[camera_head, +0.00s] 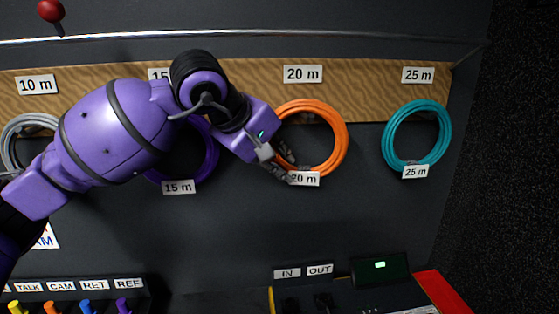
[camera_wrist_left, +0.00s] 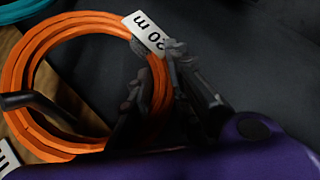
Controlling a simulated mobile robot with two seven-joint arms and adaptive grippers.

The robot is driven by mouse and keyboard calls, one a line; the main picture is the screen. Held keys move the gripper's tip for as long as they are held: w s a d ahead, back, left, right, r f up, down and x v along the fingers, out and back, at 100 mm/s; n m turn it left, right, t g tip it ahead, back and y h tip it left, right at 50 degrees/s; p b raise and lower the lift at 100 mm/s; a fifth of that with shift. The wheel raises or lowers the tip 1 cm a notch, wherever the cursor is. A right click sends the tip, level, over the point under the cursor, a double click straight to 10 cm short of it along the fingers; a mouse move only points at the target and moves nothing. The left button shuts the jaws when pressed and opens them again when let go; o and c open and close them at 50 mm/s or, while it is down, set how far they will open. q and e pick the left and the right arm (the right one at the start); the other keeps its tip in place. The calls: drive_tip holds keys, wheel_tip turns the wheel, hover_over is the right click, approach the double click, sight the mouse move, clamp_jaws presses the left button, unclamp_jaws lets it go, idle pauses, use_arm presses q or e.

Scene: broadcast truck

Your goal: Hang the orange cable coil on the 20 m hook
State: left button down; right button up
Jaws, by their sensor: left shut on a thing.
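The orange cable coil (camera_head: 339,130) hangs in front of the wooden board, below the 20 m sign (camera_head: 303,74). Its own 20 m tag (camera_head: 305,179) is at its lower edge. My left gripper (camera_head: 290,168) is at the coil's lower left side, shut on the coil. The left wrist view shows the fingers (camera_wrist_left: 155,95) around the orange coil (camera_wrist_left: 22,90) beside its tag (camera_wrist_left: 150,32). A dark hook (camera_wrist_left: 35,103) passes into the ring in that view. I cannot tell whether the coil rests on it. My right gripper is not in view.
A teal coil (camera_head: 445,130) hangs at 25 m on the right. A purple coil (camera_head: 213,155) at 15 m and a grey coil (camera_head: 12,130) at 10 m are partly behind my arm. Below are a connector panel (camera_head: 85,285) and a box with a green light (camera_head: 380,267).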

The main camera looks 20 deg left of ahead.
use_arm(q)
drive_tip(key=c, duration=1.6)
unclamp_jaws()
drive_tip(key=shift+r, duration=0.1)
drive_tip(key=shift+o, duration=0.2)
drive_tip(key=v, duration=1.2)
